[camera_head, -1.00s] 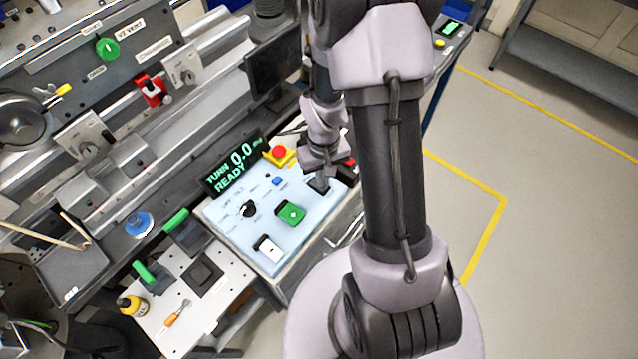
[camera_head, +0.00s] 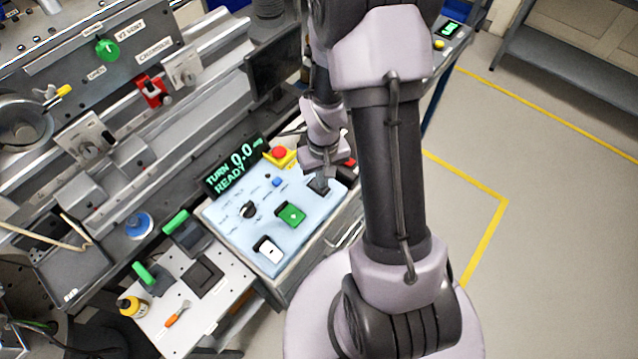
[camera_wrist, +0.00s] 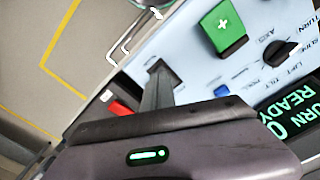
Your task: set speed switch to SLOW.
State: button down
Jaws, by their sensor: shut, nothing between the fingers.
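A pale blue control panel (camera_head: 232,211) sits on the bench in the head view. A small dark switch (camera_head: 318,186) lies near its right end, partly hidden by my gripper. I cannot read a speed label or its setting. My gripper (camera_head: 321,176) is shut and empty, tips down over this dark switch. In the wrist view my closed fingers (camera_wrist: 157,88) reach to the same dark spot on the panel (camera_wrist: 185,55). Whether they touch the switch I cannot tell.
The panel also carries a green plus button (camera_head: 291,214), a white minus button (camera_head: 269,250), a black axis knob (camera_head: 248,210), and a small blue button (camera_head: 277,182). A red emergency stop (camera_head: 279,152) and a display reading TURN 0.0 READY (camera_head: 235,166) stand behind.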

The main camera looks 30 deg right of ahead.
jog(key=shift+f+b, duration=0.9)
jog(key=shift+f, duration=0.1)
dwell(0.9)
jog(key=shift+r, duration=0.1)
notch_tip(320, 180, up, 7)
jog(key=p, duration=0.5)
jog(key=shift+p, duration=0.3)
